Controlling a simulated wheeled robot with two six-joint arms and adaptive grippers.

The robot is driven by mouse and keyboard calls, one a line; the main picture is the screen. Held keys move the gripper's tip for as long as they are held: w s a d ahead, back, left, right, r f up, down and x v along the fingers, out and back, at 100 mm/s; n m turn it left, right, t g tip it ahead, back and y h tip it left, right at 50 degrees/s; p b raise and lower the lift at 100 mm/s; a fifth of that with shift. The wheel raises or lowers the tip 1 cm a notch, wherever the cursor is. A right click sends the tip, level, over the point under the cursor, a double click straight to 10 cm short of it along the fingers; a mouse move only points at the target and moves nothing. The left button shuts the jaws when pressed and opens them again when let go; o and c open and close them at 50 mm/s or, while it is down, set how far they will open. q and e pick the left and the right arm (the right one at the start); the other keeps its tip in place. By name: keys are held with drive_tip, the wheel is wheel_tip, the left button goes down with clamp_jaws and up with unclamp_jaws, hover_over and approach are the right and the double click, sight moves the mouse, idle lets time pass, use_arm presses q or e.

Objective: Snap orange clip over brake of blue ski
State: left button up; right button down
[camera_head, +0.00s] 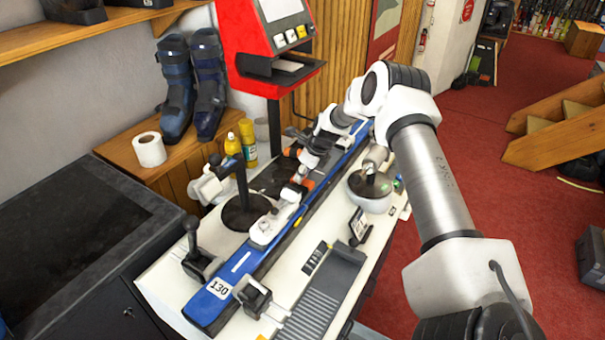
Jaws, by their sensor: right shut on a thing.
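The blue ski (238,272) lies along the bench, its near end marked 130. White and grey binding parts (268,228) stand on it. My right gripper (300,152) is above the far part of the ski, at the end of my white arm. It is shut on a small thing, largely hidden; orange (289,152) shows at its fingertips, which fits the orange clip. Another orange patch (308,184) shows on the binding nearer to me. The brake cannot be told apart clearly. My left gripper is not in view.
A dark round stand (246,213) is left of the ski; yellow bottles (248,143) stand behind it. A white rounded device (370,190) and a grey ribbed tray (326,295) are right of the ski. A red machine (266,45) rises at the back.

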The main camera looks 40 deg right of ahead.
drive_tip(key=shift+f+b, duration=0.8)
drive_tip(key=shift+f, duration=0.55)
drive_tip(key=shift+c, duration=2.1)
unclamp_jaws()
drive_tip(key=shift+r, duration=0.1)
wheel_tip(320, 180, up, 3)
drive_tip(key=p, duration=0.3)
drive_tip(key=shift+a, duration=0.1)
wheel_tip(320, 180, up, 5)
drive_tip(key=p, duration=0.5)
drive_tip(key=shift+p, duration=0.3)
drive_tip(key=shift+r, duration=0.95)
